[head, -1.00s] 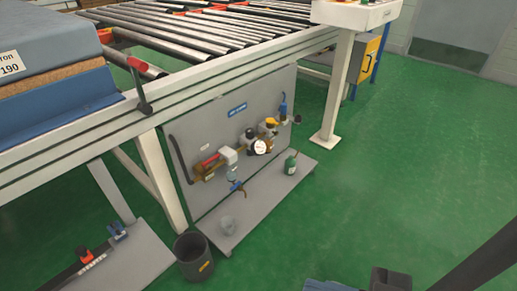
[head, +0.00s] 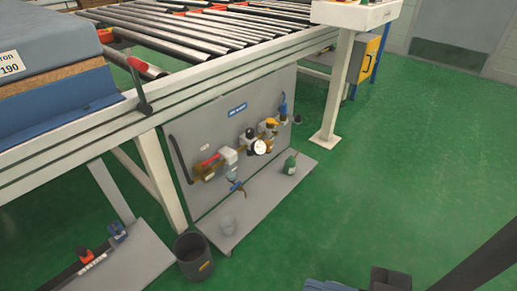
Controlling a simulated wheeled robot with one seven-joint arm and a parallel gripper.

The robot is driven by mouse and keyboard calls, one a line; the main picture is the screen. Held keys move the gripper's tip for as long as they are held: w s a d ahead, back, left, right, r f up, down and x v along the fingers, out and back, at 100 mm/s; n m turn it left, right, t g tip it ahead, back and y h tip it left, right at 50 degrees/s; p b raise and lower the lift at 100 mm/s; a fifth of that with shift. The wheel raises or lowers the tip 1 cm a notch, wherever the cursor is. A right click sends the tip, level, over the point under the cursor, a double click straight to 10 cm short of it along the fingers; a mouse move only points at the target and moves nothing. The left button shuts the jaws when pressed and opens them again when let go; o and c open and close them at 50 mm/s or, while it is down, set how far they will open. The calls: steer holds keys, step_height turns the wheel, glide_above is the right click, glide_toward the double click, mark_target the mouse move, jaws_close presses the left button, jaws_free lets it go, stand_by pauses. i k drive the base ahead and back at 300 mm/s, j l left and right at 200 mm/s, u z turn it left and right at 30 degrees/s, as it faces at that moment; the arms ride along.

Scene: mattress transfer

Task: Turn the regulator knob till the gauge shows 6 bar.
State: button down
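The air unit is mounted on a grey upright panel (head: 212,122) under the roller conveyor. Its round white gauge (head: 259,147) faces me, but the needle and scale are too small to read. A dark round knob (head: 249,134) sits just above and left of the gauge; it looks like the regulator knob, and its turn angle cannot be made out. A red-handled valve (head: 210,160) is to the left, and a bowl with a blue tap (head: 236,185) hangs below.
White legs (head: 338,95) flank the panel. The green floor (head: 400,170) to the right is clear.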

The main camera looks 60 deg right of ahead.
mark_target(250, 131)
steer(key=z, duration=1.3)
